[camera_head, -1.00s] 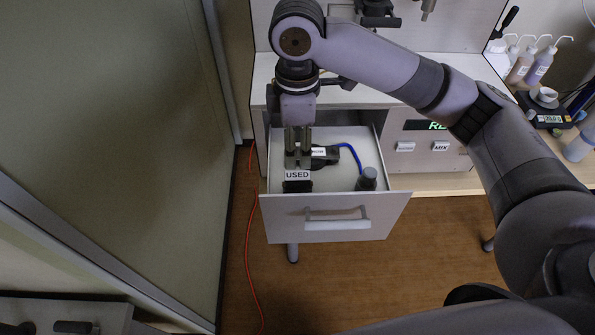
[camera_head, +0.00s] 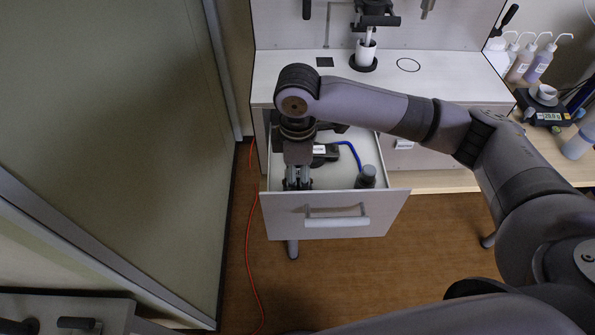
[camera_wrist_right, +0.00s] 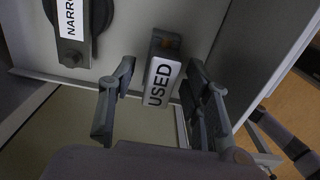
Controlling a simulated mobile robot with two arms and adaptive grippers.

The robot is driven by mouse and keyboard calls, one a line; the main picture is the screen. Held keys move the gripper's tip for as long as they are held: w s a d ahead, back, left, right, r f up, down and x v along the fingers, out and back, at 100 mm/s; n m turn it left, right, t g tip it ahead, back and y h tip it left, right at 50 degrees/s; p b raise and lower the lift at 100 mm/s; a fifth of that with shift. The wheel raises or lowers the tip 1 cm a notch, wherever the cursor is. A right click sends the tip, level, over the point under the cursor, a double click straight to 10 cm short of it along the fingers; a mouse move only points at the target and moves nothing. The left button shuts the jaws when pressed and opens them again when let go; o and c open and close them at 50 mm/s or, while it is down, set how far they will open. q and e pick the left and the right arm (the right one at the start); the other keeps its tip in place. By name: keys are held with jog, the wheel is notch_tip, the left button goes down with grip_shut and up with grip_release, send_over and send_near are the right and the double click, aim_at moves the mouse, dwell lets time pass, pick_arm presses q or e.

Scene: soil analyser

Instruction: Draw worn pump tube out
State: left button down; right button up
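My right gripper (camera_head: 297,183) points down into the open drawer (camera_head: 325,211), near its front left corner. In the right wrist view it is open, one finger on each side (camera_wrist_right: 160,96) of a small dark box with a white USED label (camera_wrist_right: 162,82). The fingers look apart from the box. In the head view my gripper hides the box. My left gripper is not in view.
A black part (camera_head: 325,152) with a blue tube (camera_head: 350,150) lies behind in the drawer, its label partly reading NARRO in the wrist view (camera_wrist_right: 70,20). The bench top (camera_head: 285,75) is above; a cabinet wall (camera_head: 110,130) is at left.

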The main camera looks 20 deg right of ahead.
grip_shut()
dwell(0.3)
dwell(0.3)
jog(key=c, duration=0.6)
grip_release()
jog(key=shift+c, duration=0.2)
grip_shut()
jog(key=shift+r+p, duration=0.6)
jog(key=shift+p, duration=0.5)
jog(key=shift+r, duration=0.1)
jog(key=shift+r+p, duration=2.75)
jog(key=shift+p, duration=0.6)
